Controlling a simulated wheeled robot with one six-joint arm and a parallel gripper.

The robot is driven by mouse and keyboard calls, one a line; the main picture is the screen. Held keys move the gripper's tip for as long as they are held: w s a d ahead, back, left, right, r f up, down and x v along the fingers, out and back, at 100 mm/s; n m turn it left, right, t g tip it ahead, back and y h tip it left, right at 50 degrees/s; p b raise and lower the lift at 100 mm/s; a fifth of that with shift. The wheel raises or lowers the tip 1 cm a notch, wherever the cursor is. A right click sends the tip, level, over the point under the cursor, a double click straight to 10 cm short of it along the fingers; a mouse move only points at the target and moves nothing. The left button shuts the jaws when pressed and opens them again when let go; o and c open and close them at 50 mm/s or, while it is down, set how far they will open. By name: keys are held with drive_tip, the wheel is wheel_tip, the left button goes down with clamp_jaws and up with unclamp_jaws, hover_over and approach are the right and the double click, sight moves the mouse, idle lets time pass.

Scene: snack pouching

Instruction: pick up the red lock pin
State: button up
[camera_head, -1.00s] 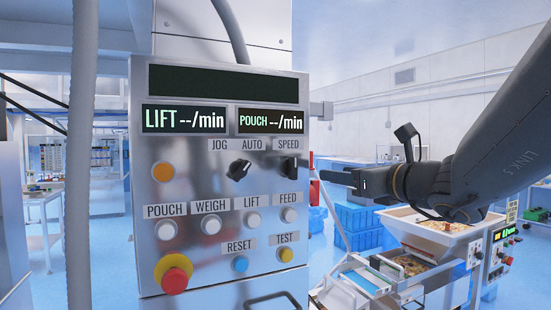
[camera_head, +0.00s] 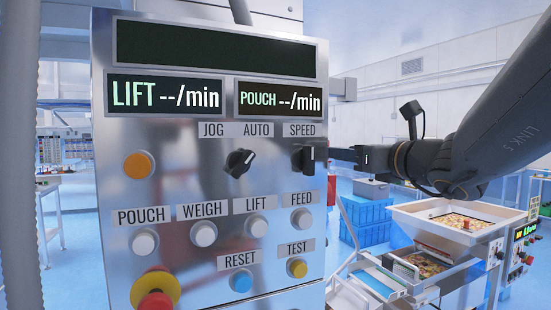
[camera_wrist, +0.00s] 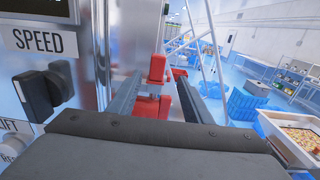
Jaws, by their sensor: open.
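The red lock pin (camera_wrist: 157,68) shows in the wrist view as an upright red piece with more red parts below it, beside the panel's right side. My gripper (camera_wrist: 158,84) is open, its two grey fingers reaching forward to the left and right of the red piece. I cannot tell whether either finger touches it. In the head view my gripper (camera_head: 342,154) points left at the panel's right edge, its tips partly hidden near the SPEED knob. A bit of red (camera_head: 331,188) shows just below it there.
The steel control panel (camera_head: 175,215) with buttons and knobs stands close on the left. The black SPEED knob (camera_wrist: 42,90) is near my gripper. Blue crates (camera_head: 367,218) and a hopper machine (camera_head: 415,228) stand beyond on the right, with open floor between.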

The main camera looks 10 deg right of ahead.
drive_tip(key=shift+a+b+x, duration=0.1)
drive_tip(key=shift+b+x, duration=0.35)
drive_tip(key=shift+x, duration=1.15)
drive_tip(key=shift+a+b+x, duration=0.15)
drive_tip(key=shift+b+x, duration=0.25)
drive_tip(key=shift+x, duration=1.25)
drive_tip(key=shift+s, duration=0.1)
drive_tip(key=c, duration=1)
drive_tip(key=shift+c, duration=0.2)
